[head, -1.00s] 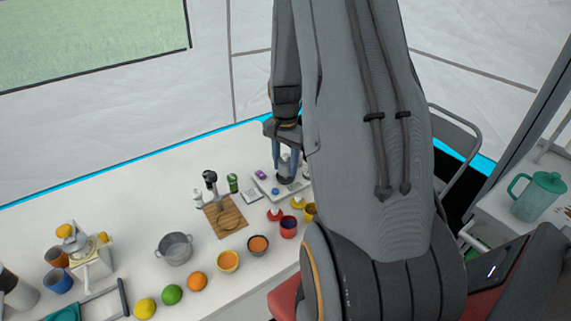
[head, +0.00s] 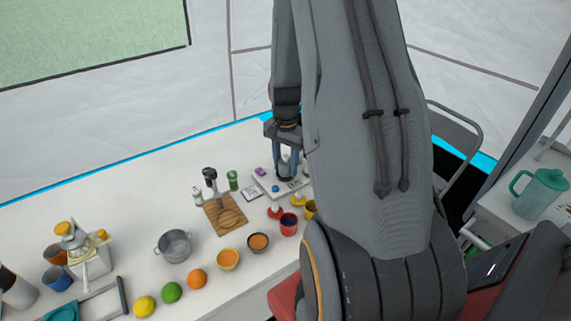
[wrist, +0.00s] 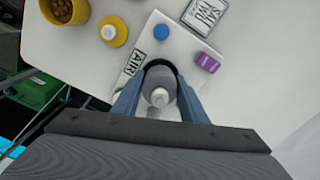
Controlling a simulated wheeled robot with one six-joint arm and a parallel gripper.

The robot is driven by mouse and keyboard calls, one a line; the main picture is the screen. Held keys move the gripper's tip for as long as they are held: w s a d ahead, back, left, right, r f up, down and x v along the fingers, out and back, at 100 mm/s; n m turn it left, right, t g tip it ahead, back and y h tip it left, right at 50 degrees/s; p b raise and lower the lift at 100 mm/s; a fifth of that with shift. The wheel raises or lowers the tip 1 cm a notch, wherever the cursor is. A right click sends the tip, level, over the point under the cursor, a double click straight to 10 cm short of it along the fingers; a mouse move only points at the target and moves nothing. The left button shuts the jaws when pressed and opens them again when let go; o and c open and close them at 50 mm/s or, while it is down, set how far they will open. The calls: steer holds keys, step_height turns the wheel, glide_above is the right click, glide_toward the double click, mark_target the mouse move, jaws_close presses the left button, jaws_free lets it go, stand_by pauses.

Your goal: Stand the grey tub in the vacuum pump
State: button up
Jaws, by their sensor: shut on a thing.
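The vacuum pump is a white slab (head: 262,182) at the far right of the table, with a dark round socket; in the wrist view the slab (wrist: 150,38) carries an "AIR" label, a blue knob and a purple block. My gripper (wrist: 158,106) is shut on the grey tub (wrist: 159,78), a small grey cylinder with a pale knob facing the camera. The dark socket rim (wrist: 163,63) curves around the tub's far side. I cannot tell how deep the tub sits in it. In the head view my gripper (head: 286,168) points down over the slab.
A yellow cup (wrist: 66,8) and a yellow-and-white item (wrist: 112,31) stand left of the pump in the wrist view. A "SALT" card (wrist: 205,14) lies beyond. A cutting board (head: 224,214), pot (head: 174,246) and fruit fill the table's middle and front.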

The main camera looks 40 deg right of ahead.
steer(key=shift+f, duration=0.15)
steer(key=shift+r+p, duration=0.4)
steer(key=shift+r, duration=0.15)
steer(key=shift+r+p, duration=0.3)
steer(key=shift+p, duration=0.05)
stand_by(0.6)
steer(key=shift+f+b, duration=0.45)
steer(key=shift+f, duration=0.45)
stand_by(0.4)
steer(key=o, duration=0.5)
steer(key=shift+o, duration=0.2)
steer(key=shift+r, duration=0.1)
steer(key=shift+r+p, duration=3.85)
steer(key=shift+r, duration=1.65)
